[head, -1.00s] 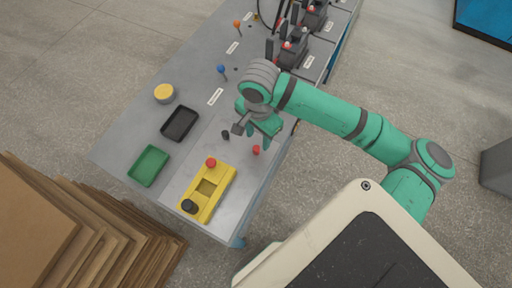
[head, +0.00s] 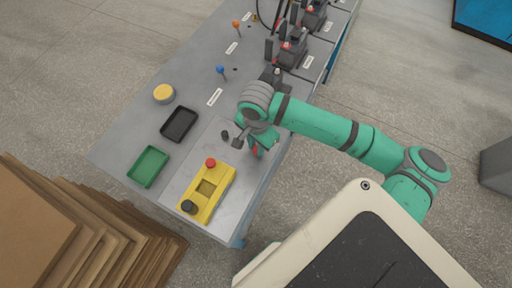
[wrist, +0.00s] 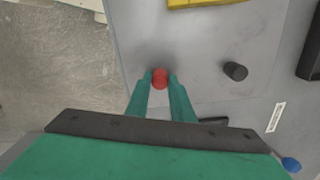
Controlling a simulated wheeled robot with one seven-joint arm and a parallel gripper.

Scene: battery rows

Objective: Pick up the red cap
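The red cap (wrist: 160,78) is a small round piece on the light grey mat (wrist: 200,40). In the wrist view it sits between the two fingertips of my gripper (wrist: 161,77), filling nearly all of the gap. I cannot tell whether the fingers press on it or a thin gap is left. In the head view my gripper (head: 256,150) points down at the mat near the table's right edge and mostly hides the cap; a bit of red shows there.
A black cap (wrist: 235,71) stands to the right of my gripper in the wrist view. A yellow holder (head: 221,183) carries a red knob and a black knob. A green tray (head: 148,167), a black tray (head: 179,124) and a yellow-topped round container (head: 164,93) lie farther left.

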